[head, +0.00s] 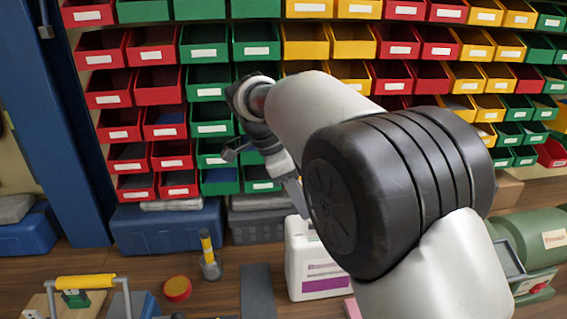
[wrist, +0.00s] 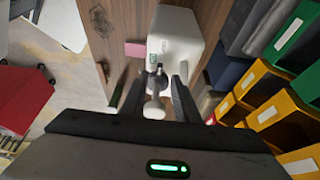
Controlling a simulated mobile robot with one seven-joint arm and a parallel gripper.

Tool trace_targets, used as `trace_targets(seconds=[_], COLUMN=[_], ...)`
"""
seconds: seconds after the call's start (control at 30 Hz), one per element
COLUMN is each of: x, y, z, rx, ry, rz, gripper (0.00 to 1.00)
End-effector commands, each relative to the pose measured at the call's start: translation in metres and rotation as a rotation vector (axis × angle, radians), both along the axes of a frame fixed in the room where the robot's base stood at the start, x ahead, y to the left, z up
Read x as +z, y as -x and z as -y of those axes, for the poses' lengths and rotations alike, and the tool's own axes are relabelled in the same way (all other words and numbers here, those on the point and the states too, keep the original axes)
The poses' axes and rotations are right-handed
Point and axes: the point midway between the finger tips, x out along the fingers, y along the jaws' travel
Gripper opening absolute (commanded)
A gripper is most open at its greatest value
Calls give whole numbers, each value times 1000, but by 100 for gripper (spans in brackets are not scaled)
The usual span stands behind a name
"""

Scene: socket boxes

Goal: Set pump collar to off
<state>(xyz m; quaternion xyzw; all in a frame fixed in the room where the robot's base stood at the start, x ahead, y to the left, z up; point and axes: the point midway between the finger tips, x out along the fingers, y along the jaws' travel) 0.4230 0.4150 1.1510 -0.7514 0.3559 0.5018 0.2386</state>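A white jug (head: 312,262) with a purple label stands on the wooden bench in the head view, its top and right side partly hidden by my arm. In the wrist view the white jug (wrist: 176,40) is ahead, with a pump (wrist: 154,85) rising from it towards the camera. A dark collar-like part sits around the pump's stem; its setting is too small to read. My gripper (wrist: 160,88) is open, with one dark finger on each side of the pump. Contact with the pump cannot be told. In the head view my gripper (head: 292,192) is above the jug, mostly hidden.
Rows of red, green and yellow bins (head: 210,84) fill the wall behind. A blue box (head: 165,228), a yellow-handled tool (head: 207,250), a round red-yellow object (head: 177,288) and a dark flat block (head: 258,290) are left of the jug. A green machine (head: 528,240) stands right.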

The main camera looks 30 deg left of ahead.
Motion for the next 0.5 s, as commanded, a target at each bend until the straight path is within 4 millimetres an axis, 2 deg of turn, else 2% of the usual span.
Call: trace_targets(seconds=[0.03,0.3,0.5], x=[15,76,104], y=[3,19,27], z=[-5,-24,-33], rx=[2,2,-1], ry=[-4,-3,-2], rz=[3,2,0], gripper=[28,28,28])
